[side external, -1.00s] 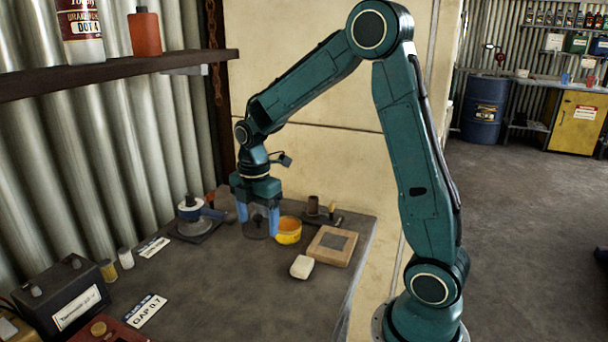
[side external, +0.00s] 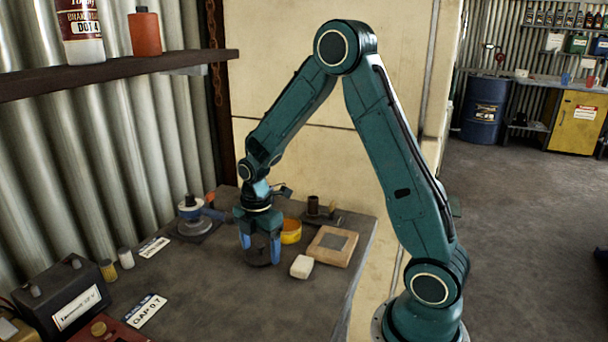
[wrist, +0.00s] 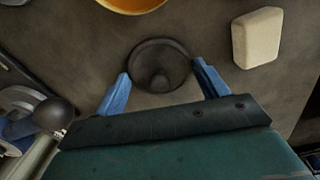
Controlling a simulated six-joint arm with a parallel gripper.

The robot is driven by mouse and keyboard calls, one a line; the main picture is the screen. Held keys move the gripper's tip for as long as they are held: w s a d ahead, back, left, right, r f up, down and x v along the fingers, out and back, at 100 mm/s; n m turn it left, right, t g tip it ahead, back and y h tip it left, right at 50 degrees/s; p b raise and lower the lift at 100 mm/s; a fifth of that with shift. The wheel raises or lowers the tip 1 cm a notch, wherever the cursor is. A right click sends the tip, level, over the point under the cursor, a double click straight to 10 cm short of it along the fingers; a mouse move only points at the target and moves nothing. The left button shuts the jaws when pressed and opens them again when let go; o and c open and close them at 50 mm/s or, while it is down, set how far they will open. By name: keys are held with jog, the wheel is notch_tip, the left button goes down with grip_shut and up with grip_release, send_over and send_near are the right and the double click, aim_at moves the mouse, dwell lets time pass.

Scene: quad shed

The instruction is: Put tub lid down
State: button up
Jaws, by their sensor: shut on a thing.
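The tub lid is a dark round disc with a central knob, seen in the wrist view (wrist: 160,55) and low between the blue fingers in the side view (side external: 260,259). My gripper (side external: 261,250) is shut on it, one finger on each side; the fingers also show in the wrist view (wrist: 162,72). The lid is level, at or very near the bench top; I cannot tell whether it touches. The yellow tub (side external: 291,236) stands open just beyond it, showing orange contents; its edge shows in the wrist view (wrist: 132,8).
A cream block (side external: 302,267) lies to the right of the lid, with a wooden frame (side external: 345,258) beyond. A dark stand with a brown cylinder (side external: 313,206) is at the back. The bench (side external: 220,300) is clear in front.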

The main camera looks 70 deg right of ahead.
aim_at(260, 244)
jog(key=shift+f, duration=0.15)
jog(key=o, duration=1)
jog(key=shift+c, duration=0.2)
notch_tip(260, 244, up, 12)
jog(key=shift+r, duration=0.2)
dwell(0.6)
